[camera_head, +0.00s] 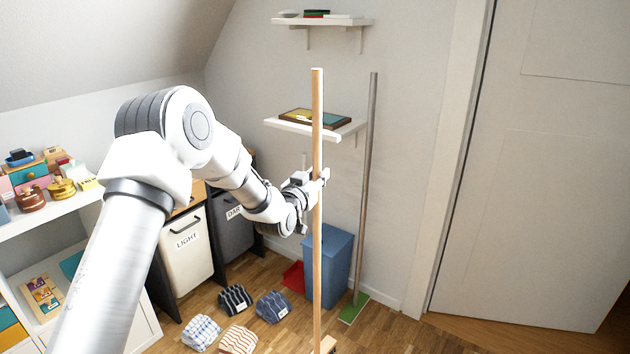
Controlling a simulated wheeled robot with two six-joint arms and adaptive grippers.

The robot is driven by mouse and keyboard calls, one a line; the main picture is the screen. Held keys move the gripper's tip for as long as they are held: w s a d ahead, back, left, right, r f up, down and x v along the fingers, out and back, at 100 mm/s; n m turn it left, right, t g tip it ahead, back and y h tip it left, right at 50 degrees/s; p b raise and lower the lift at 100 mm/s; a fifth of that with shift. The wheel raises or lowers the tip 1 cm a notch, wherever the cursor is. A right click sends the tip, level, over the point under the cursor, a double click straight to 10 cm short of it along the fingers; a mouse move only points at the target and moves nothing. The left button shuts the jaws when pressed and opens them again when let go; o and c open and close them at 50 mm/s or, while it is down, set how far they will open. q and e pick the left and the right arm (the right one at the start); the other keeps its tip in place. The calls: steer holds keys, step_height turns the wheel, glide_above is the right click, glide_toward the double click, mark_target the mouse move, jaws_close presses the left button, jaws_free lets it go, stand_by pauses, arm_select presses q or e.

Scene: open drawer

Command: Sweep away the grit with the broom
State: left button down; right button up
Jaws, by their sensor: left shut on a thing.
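My left gripper (314,182) is shut on the wooden handle of the broom (317,130), around its middle. The handle stands nearly upright in front of the corner. Only a small piece of what looks like the broom's head shows at the bottom edge of the picture; the rest is cut off. I cannot make out any grit on the visible floor. My right gripper is not in view.
A blue bin (330,262), a red object (293,277) and a grey pole with a green foot (366,180) stand by the wall. Several striped or checked cloth bundles (272,307) lie on the wooden floor (385,335). Shelves and LIGHT and DARK hampers are left. Floor at lower right looks clear.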

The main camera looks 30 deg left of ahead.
arm_select(q)
steer(key=shift+r+p, duration=0.45)
steer(key=shift+r, duration=0.65)
